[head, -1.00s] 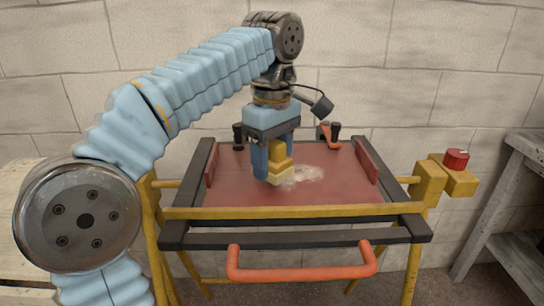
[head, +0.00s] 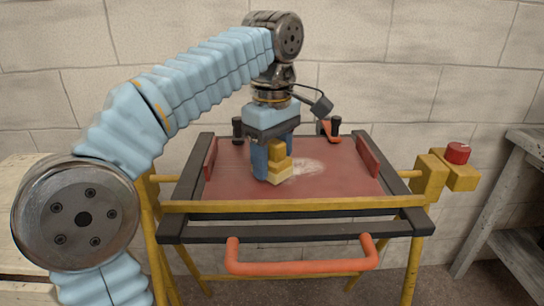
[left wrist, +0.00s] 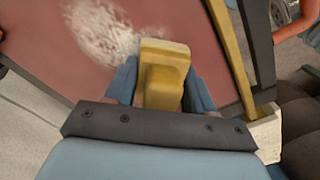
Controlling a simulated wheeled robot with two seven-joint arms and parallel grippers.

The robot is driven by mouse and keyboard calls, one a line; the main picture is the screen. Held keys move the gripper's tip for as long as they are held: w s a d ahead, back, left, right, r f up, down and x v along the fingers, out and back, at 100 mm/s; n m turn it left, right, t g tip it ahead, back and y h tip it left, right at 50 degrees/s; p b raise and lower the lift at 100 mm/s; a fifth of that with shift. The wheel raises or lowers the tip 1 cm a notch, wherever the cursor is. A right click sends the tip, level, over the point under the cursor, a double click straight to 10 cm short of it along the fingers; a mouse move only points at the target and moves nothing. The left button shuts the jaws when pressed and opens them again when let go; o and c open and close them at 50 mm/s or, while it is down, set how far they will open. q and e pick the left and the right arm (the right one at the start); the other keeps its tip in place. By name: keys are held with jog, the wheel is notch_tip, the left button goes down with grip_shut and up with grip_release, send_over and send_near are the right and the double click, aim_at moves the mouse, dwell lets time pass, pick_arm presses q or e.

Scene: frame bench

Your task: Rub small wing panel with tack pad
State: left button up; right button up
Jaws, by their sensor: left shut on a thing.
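The small wing panel (head: 230,185) is a flat dark red board lying in a black and yellow frame. A pale dusty patch (head: 308,167) marks its middle; the patch also shows in the left wrist view (left wrist: 105,30). My left gripper (head: 274,172) is shut on the yellow tack pad (head: 282,167), which has a paler lower layer. The pad is down at the panel, just left of the patch; exact contact is hard to tell. In the left wrist view the pad (left wrist: 163,75) sits between the blue fingers. My right gripper is not in view.
An orange handle (head: 300,267) runs along the frame's front. A red knob (head: 457,152) sits on a yellow block at the right. A clamp with an orange lever (head: 328,130) stands at the back edge. A grey bench (head: 515,205) is at far right.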

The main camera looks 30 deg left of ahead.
pick_arm(q)
jog(key=shift+f, duration=0.4)
jog(key=shift+r, duration=0.1)
